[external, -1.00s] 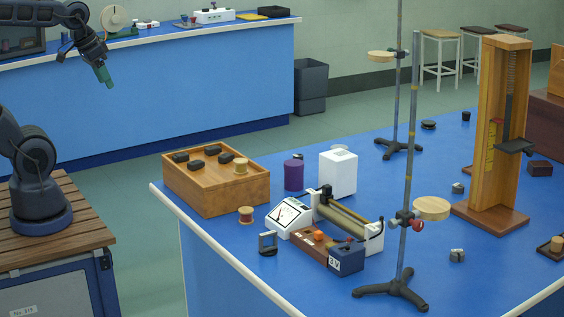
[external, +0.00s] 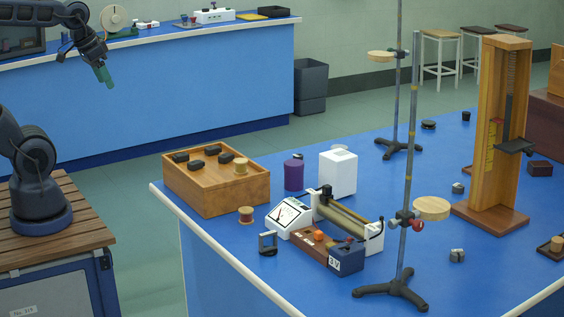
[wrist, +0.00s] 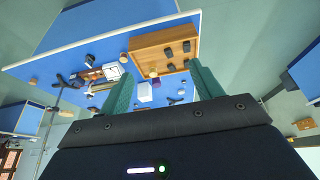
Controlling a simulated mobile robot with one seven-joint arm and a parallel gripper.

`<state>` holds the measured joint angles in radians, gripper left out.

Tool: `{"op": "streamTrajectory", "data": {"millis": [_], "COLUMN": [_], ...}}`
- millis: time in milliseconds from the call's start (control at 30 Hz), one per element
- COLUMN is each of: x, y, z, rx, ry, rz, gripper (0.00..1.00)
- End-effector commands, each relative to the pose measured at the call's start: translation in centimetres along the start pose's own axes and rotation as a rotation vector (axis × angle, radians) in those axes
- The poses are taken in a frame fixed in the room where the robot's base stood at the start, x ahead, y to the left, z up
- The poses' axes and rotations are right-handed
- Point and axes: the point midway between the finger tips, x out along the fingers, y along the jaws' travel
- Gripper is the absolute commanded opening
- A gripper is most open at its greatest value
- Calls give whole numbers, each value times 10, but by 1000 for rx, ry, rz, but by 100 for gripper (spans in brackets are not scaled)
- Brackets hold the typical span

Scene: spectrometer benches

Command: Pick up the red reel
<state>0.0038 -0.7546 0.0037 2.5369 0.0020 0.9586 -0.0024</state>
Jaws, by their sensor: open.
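A small reel with pale flanges and a reddish winding, the red reel (external: 246,215), stands on the blue bench just in front of the wooden box (external: 205,200). My gripper (external: 104,76) is open and empty, with green fingers, in the air at the upper left, well away from the reel. Both fingers show in the wrist view (wrist: 163,90).
Right of the reel are a white meter (external: 290,216), a rheostat (external: 346,218), a battery block (external: 345,258) and a purple cylinder (external: 294,175). A tall stand (external: 408,200) rises farther right. A floor gap separates my base from the bench.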

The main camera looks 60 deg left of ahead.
Motion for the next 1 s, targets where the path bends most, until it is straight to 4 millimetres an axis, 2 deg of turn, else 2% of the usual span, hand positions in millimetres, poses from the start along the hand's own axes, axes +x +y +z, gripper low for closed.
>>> {"op": "streamTrajectory", "data": {"millis": [167,367,667,1000], "x": [2,18,60,120], "y": [2,15,46,83], "z": [-3,-27,-74,-120], "rx": [16,138,389,647], "ry": [-6,-44,-90,-96], "rz": [10,89,248,397], "gripper": [65,65,65,65]}}
